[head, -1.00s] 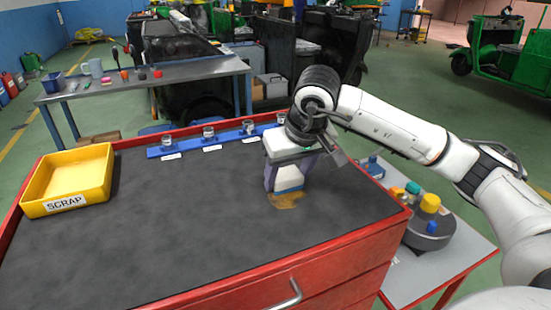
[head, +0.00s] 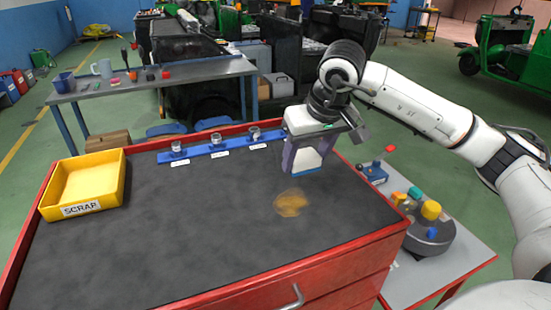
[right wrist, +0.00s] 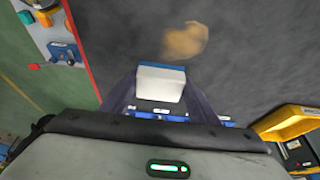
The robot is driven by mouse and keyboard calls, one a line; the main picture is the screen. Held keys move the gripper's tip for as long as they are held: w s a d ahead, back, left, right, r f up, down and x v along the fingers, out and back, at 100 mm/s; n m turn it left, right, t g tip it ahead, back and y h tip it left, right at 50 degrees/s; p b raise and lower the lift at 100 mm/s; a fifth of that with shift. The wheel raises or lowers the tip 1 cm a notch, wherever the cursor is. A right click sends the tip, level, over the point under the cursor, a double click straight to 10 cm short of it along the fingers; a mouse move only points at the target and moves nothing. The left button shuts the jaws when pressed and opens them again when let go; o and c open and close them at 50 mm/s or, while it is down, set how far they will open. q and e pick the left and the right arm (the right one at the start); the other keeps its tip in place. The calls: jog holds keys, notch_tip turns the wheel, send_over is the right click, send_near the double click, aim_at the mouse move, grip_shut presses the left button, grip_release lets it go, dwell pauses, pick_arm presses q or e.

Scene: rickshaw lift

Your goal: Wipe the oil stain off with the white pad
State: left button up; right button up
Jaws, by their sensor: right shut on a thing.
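The oil stain (head: 291,203) is a brown-orange smear on the dark top of the red cabinet, right of its middle. It also shows in the right wrist view (right wrist: 185,40). My right gripper (head: 306,168) is shut on the white pad (head: 307,160), which has a blue underside. In the right wrist view the pad (right wrist: 161,83) sits between the two fingers. The pad is behind the stain in the head view and apart from it; it looks raised above the top. My left gripper is not in view.
A yellow SCRAP bin (head: 84,186) stands at the left of the cabinet top. A blue strip (head: 206,151) with small metal cups lies along the back edge. A side table (head: 460,250) with a round grey holder (head: 428,234) is at the right. The middle is clear.

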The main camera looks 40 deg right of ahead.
jog(key=shift+r+p, duration=0.3)
jog(key=shift+r, duration=0.4)
